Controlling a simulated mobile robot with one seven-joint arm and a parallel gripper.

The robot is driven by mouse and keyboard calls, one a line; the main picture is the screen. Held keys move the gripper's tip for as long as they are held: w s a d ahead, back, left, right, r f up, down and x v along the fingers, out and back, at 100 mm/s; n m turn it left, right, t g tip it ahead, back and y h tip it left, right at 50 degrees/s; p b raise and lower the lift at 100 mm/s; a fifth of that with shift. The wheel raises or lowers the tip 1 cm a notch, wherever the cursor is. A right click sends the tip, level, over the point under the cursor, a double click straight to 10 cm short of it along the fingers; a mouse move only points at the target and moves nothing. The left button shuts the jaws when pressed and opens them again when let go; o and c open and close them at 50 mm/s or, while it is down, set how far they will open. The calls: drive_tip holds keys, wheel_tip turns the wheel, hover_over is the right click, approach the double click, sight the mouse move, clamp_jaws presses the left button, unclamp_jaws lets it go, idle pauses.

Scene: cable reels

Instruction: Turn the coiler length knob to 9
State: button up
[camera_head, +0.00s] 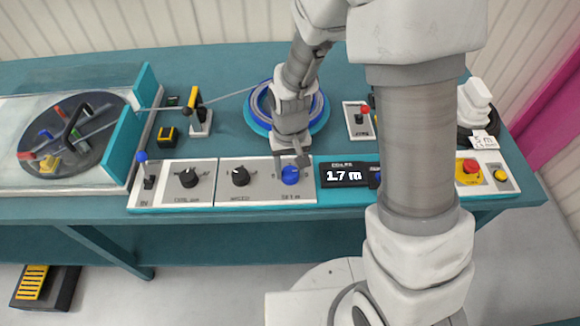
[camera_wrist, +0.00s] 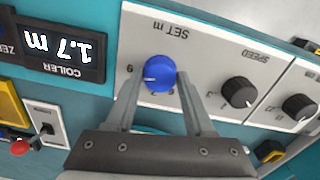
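The blue length knob (camera_wrist: 159,73) sits on the white "SET m" panel. It also shows in the head view (camera_head: 290,175), just below my gripper (camera_head: 289,158). In the wrist view, which shows the panel upside down, my gripper (camera_wrist: 158,80) has its fingers apart, one on each side of the knob; I cannot tell whether they touch it. A white pointer mark on the knob lies toward the left, slightly below the printed 9; the exact setting is hard to read. The coiler display (camera_head: 346,174) reads 1.7 m.
Black knobs, SPEED (camera_wrist: 239,92) and another (camera_head: 189,177), stand left of the blue knob in the head view. A blue-rimmed coiler reel (camera_head: 257,106) lies behind my gripper. A red emergency button (camera_head: 469,167) is at the right. My arm hides part of the bench.

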sight(290, 172)
drive_tip(key=o, duration=0.3)
drive_tip(key=shift+o, duration=0.2)
wheel_tip(290, 172, up, 18)
drive_tip(key=p, duration=0.2)
drive_tip(key=shift+f+p, duration=0.25)
drive_tip(key=shift+p, duration=0.05)
drive_tip(key=s+d+r+m+t, duration=0.1)
drive_tip(key=s+d+r+t, duration=0.4)
drive_tip(key=s+d+r, duration=0.5)
wheel_tip(290, 172, up, 2)
drive_tip(key=s, duration=0.2)
drive_tip(key=shift+s+d+t+p, duration=0.3)
